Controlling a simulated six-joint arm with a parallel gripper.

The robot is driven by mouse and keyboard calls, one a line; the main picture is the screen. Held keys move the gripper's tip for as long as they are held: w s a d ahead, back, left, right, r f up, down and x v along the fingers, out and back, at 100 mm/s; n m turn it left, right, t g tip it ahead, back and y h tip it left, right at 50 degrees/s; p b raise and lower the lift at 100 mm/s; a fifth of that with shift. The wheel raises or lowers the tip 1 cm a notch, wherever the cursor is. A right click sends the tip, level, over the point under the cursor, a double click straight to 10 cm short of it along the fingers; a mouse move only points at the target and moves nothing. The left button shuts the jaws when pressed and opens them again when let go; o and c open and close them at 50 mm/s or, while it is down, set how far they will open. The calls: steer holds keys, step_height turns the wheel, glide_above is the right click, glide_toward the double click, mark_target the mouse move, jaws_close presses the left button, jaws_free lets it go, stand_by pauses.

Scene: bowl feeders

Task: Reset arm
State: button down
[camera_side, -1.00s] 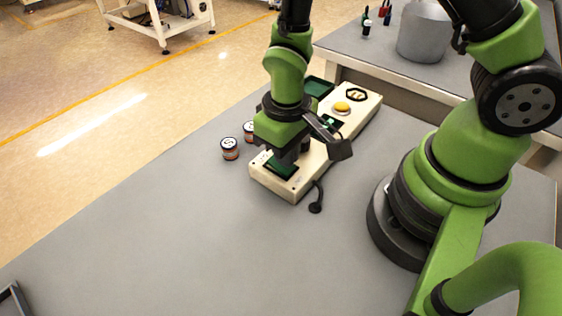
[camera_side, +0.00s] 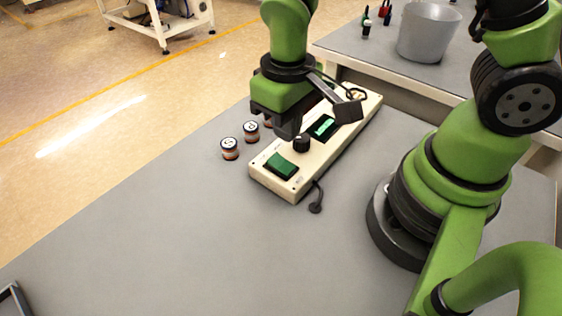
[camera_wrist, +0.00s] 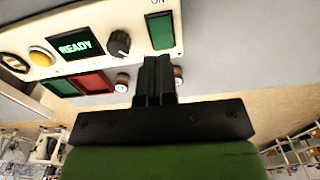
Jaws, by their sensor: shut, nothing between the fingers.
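My gripper (camera_side: 288,130) is shut and empty, its fingers pointing down just above the cream control box (camera_side: 263,181). In the side view the fingers are left of the black knob (camera_side: 301,144) and behind the green switch (camera_side: 282,166); they look clear of both. In the wrist view the shut fingers (camera_wrist: 157,68) show in front of the green switch (camera_wrist: 160,31), marked ON. The black knob (camera_wrist: 118,43) and a lit display reading READY (camera_wrist: 75,45) are to the left. A yellow button (camera_wrist: 41,56) sits further left.
Several small jars (camera_side: 229,149) stand along the box's left side. A green panel (camera_wrist: 58,88) and a red panel (camera_wrist: 92,83) lie beside the box. A grey bucket (camera_side: 427,33) and small bottles (camera_side: 366,29) stand on the back table. The front of the grey table (camera_side: 150,240) is clear.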

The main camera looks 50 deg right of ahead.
steer(key=shift+r, duration=0.1)
steer(key=s+d+r+m+t+y, duration=0.1)
steer(key=s+d+r+m+t, duration=0.1)
steer(key=r, duration=0.7)
steer(key=s+d+r+m+t+y, duration=0.1)
steer(key=s+r+t, duration=0.4)
steer(key=r, duration=0.5)
steer(key=shift+s+d+m, duration=0.5)
steer(key=shift+s+d, duration=0.15)
steer(key=shift+s, duration=0.35)
